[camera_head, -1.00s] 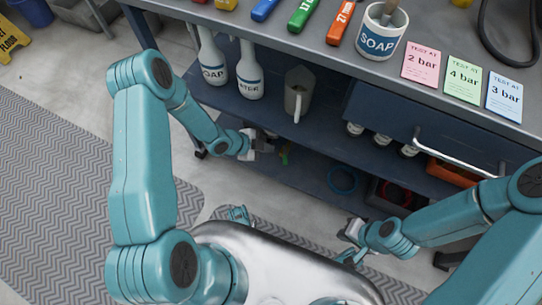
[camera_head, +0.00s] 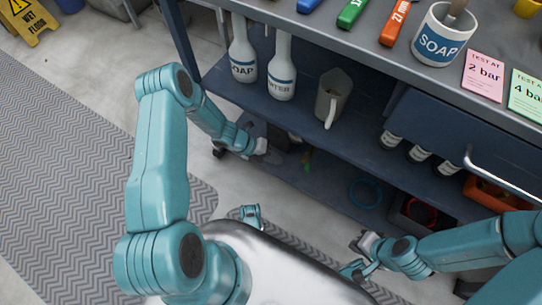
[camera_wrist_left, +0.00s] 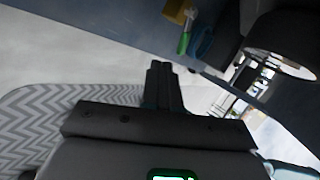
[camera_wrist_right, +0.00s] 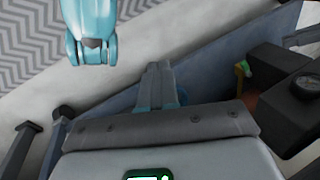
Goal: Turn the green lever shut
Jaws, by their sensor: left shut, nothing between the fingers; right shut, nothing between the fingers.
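In the left wrist view the green lever (camera_wrist_left: 184,43) is beside a yellow body (camera_wrist_left: 179,11), beyond the fingertips and to the right. In the right wrist view the green lever (camera_wrist_right: 244,67) is also to the right of the fingers. My left gripper (camera_head: 264,147) is shut and empty, left of the lever and apart from it. My right gripper (camera_head: 360,243) is shut and empty, in front of the cart, well away from the lever.
A dark blue cart carries two white bottles (camera_head: 242,52) and a grey jug (camera_head: 332,95) on its middle shelf. A blue ring (camera_head: 365,193) lies on the lower shelf. A dark box with a round gauge (camera_wrist_right: 304,84) shows in the right wrist view.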

